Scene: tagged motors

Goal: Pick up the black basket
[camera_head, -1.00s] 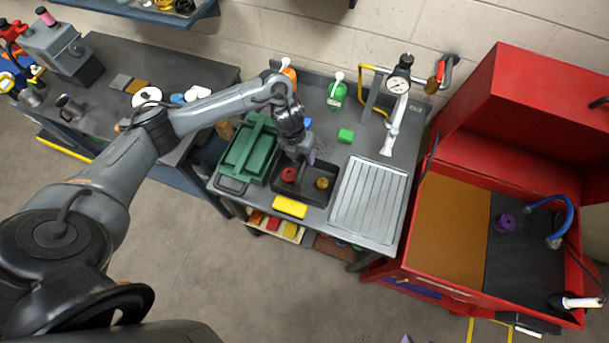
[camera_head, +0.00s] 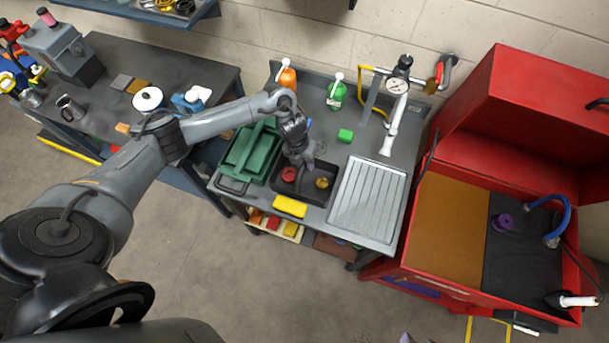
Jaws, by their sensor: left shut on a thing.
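The black basket (camera_head: 312,197) sits on the grey bench, between the green tray and the ribbed metal drainboard. A red part (camera_head: 289,174) and a yellow-brass part (camera_head: 322,183) lie inside it. My left gripper (camera_head: 303,163) reaches down from above onto the far side of the basket and is shut on its far rim. The fingertips are small and partly hidden by the wrist. My right gripper is not in view.
The green tray (camera_head: 250,150) is close on the left and the drainboard (camera_head: 368,200) close on the right. A red open cabinet (camera_head: 440,282) stands at right.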

